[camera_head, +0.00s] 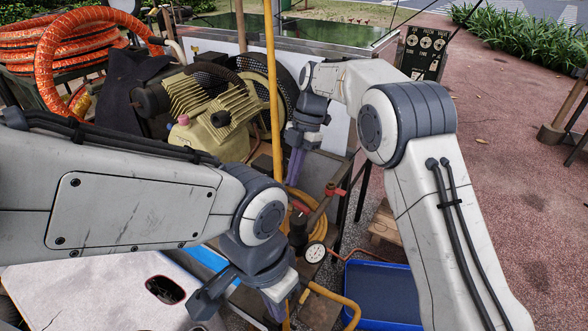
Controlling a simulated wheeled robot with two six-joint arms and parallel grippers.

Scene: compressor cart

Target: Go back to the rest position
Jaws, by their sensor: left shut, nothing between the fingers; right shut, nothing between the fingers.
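My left gripper (277,306) is the lower one, at the end of the arm coming in from the left. It points down beside a yellow bent handle (340,297), its fingers shut with nothing seen between them. My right gripper (294,168) points down in front of the compressor's fan guard, right of the yellow upright pole (273,95). It is also shut and empty. The two grippers are apart. The yellow compressor (217,112) stands behind the arms, its lower part hidden by my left arm.
Orange hose coils (40,50) lie at upper left. A pressure gauge (315,252) and red-handled valve (334,190) sit between the arms. A blue bin (382,295) is at the bottom. A black panel with dials (425,48) stands behind. Reddish paving at right is mostly open.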

